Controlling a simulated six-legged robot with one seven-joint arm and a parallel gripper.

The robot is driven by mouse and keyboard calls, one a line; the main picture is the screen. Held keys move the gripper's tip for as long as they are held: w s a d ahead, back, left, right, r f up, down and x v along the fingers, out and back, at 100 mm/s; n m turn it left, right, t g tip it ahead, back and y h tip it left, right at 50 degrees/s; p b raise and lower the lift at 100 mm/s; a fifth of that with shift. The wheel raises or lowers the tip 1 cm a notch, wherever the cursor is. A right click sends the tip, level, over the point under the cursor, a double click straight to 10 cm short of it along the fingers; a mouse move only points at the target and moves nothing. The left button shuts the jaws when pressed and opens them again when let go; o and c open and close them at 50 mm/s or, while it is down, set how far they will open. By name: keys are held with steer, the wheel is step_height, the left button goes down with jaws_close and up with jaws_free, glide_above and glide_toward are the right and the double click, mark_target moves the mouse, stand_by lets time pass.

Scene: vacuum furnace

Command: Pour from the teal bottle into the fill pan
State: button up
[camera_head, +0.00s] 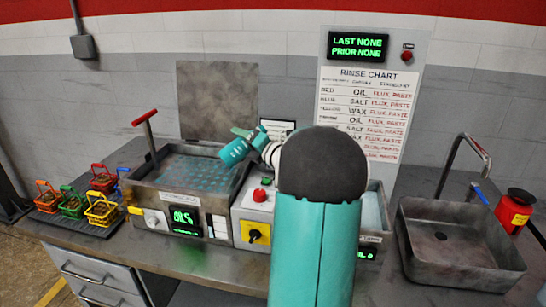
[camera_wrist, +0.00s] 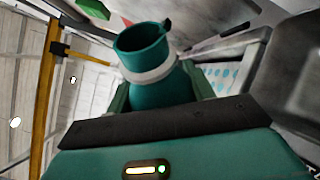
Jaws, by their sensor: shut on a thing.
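The teal bottle (camera_head: 235,151) is held in the air over the wide left tank (camera_head: 185,175), tilted with its mouth end to the lower left. In the wrist view the bottle (camera_wrist: 145,52) shows an open, dark mouth with a small lip and a pale band below it. My gripper (camera_wrist: 161,92) is shut on the bottle's body, with a green finger on each side. No stream shows at the mouth. The left tank has teal patches inside and a green lit display on its front. No label reads fill pan, so I cannot tell which vessel that is.
Several small coloured baskets (camera_head: 100,211) stand on a dark tray at the left. A grey sink (camera_head: 455,240) with a tap and a red container (camera_head: 515,208) are at the right.

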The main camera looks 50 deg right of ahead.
steer(key=shift+a+r+m+t, duration=0.2)
steer(key=shift+m+t, duration=0.1)
steer(key=shift+m, duration=0.7)
steer(key=shift+d+r+m+h, duration=0.2)
steer(key=shift+r+m+h, duration=0.2)
steer(key=shift+m, duration=0.2)
stand_by(0.5)
steer(key=shift+a+t+p, duration=0.25)
steer(key=shift+t+p, duration=0.05)
steer(key=shift+w+a+r, duration=0.1)
steer(key=shift+w+a, duration=0.05)
steer(key=shift+a, duration=0.2)
steer(key=shift+m, duration=0.3)
